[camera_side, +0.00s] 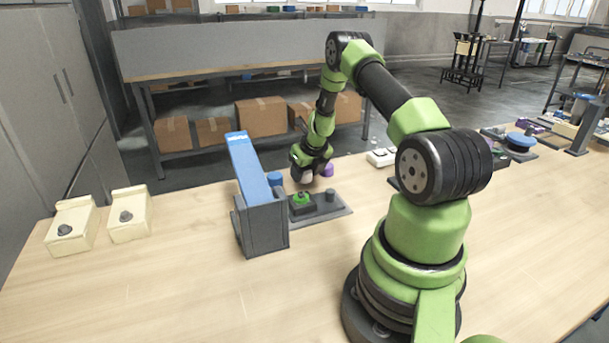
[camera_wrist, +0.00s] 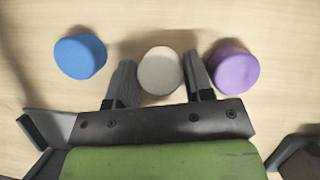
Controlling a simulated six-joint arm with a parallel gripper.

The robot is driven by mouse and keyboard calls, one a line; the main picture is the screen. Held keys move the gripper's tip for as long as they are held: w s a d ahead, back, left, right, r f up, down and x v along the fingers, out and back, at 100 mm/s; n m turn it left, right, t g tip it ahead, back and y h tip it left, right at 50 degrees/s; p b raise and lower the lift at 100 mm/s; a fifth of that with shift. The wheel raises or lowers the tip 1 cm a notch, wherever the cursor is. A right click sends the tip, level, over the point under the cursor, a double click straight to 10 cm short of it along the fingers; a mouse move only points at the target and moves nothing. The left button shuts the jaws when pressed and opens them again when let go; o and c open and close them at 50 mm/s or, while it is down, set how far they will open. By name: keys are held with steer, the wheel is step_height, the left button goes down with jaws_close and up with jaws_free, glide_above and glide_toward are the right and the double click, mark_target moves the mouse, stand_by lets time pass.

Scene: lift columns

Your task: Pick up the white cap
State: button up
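The white cap (camera_wrist: 160,70) sits between my two fingers in the wrist view, close to both. In the side view its pale side (camera_side: 307,178) shows partly under my gripper (camera_side: 305,170), which points down at the table. My gripper's fingers (camera_wrist: 162,82) stand apart, one on each side of the cap. I cannot tell whether they press on it or leave a thin gap. A blue cap (camera_wrist: 80,56) lies to the left and a purple cap (camera_wrist: 234,68) to the right, outside the fingers.
A dark plate with a green-topped part (camera_side: 302,199) lies in front of my gripper. A grey holder with a blue sloped top (camera_side: 262,222) stands to its left. Two cream blocks (camera_side: 130,217) sit farther left. The front left of the wooden table (camera_side: 180,295) is clear.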

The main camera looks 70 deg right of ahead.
steer(key=c, duration=0.4)
step_height(320, 180, up, 12)
stand_by(0.7)
steer(key=shift+a+f, duration=0.1)
steer(key=shift+f, duration=0.05)
